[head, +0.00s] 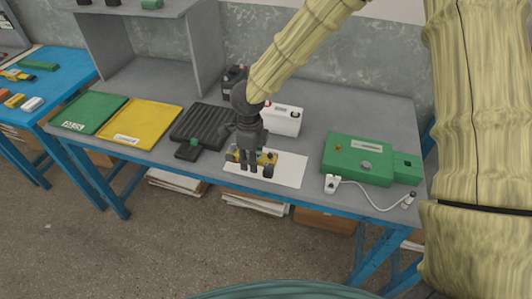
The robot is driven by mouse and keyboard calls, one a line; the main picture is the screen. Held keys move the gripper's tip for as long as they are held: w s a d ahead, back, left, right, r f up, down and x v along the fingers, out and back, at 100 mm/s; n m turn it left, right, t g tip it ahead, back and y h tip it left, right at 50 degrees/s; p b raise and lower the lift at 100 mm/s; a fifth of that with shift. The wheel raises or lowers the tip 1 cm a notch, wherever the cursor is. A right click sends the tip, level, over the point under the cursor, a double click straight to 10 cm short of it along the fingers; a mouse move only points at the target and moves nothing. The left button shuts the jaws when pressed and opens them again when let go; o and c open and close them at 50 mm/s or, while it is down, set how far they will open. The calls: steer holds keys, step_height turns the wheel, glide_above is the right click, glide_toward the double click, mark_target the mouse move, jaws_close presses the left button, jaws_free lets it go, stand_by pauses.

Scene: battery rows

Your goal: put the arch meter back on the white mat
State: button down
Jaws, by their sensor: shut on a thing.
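The white mat (291,168) lies flat near the front edge of the grey bench, right of the middle of the head view. My gripper (249,168) points down over the mat's left part. It is shut on a small yellow and dark thing, which I take to be the arch meter (264,157). My fingers hide part of the meter. Its yellow body shows on both sides of the fingers, low over the mat. I cannot tell whether it touches the mat.
A green box (357,158) with a white cable (372,199) is to the right.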

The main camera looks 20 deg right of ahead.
steer(key=w+d, duration=0.1)
steer(key=d, duration=0.1)
steer(key=w+d+p, duration=0.1)
steer(key=d, duration=0.1)
steer(key=w+d, duration=0.1)
steer(key=shift+w+d+f, duration=0.2)
steer(key=shift+d+f, duration=0.1)
steer(key=shift+d, duration=0.1)
steer(key=shift+f+p, duration=0.65)
steer(key=shift+f, duration=1.05)
steer(key=shift+f, duration=0.1)
steer(key=c, duration=1)
jaws_free()
step_height(320, 180, up, 12)
steer(key=shift+r+b, duration=0.1)
steer(key=shift+b, duration=0.6)
